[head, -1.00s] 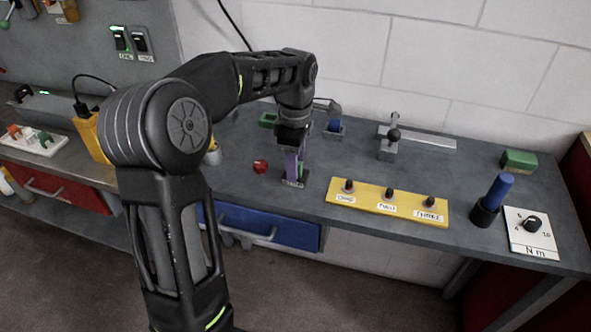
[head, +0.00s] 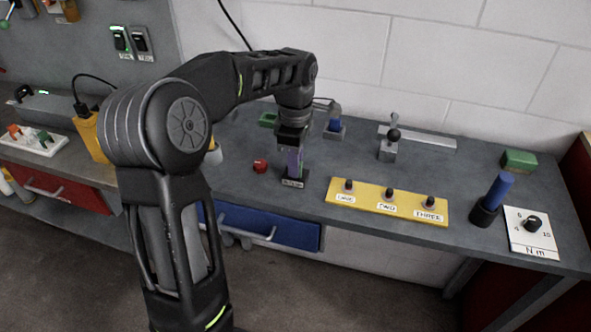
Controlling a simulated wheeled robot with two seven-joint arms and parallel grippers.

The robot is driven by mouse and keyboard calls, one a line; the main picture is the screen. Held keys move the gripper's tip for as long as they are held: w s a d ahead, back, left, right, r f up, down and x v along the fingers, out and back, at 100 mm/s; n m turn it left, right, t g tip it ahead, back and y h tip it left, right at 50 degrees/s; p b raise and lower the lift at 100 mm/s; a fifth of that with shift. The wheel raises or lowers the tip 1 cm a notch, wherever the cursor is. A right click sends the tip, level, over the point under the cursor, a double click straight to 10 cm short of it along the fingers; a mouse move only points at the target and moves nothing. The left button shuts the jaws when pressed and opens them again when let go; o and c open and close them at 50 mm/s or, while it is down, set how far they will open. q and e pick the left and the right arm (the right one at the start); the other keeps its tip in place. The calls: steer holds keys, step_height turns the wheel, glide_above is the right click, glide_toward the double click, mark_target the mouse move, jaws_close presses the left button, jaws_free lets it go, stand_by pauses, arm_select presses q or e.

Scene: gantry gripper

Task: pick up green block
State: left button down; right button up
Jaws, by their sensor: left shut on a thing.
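A dark green block (head: 519,160) lies at the right rear of the grey bench, far from my left gripper. A smaller green piece (head: 268,119) shows at the back, behind my arm; I cannot tell if it is a block or a tray. My left gripper (head: 293,152) points down at mid-bench. It is shut on an upright purple piece (head: 295,166) that stands at a dark labelled base (head: 293,182). The fingers partly hide the purple piece. My right gripper is not in view.
A red knob (head: 260,166) sits left of the gripper. A yellow panel (head: 375,205) with black knobs lies to its right. Further right are a blue cylinder (head: 497,191) in a black holder and a white dial plate (head: 526,242). A lever stand (head: 389,148) is behind.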

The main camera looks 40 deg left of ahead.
arm_select(q)
steer(key=shift+r, duration=0.15)
steer(key=shift+r, duration=0.3)
step_height(320, 180, up, 4)
steer(key=shift+r, duration=0.15)
step_height(320, 180, up, 4)
steer(key=shift+f+p, duration=0.1)
steer(key=shift+p, duration=0.75)
steer(key=shift+r+p, duration=0.55)
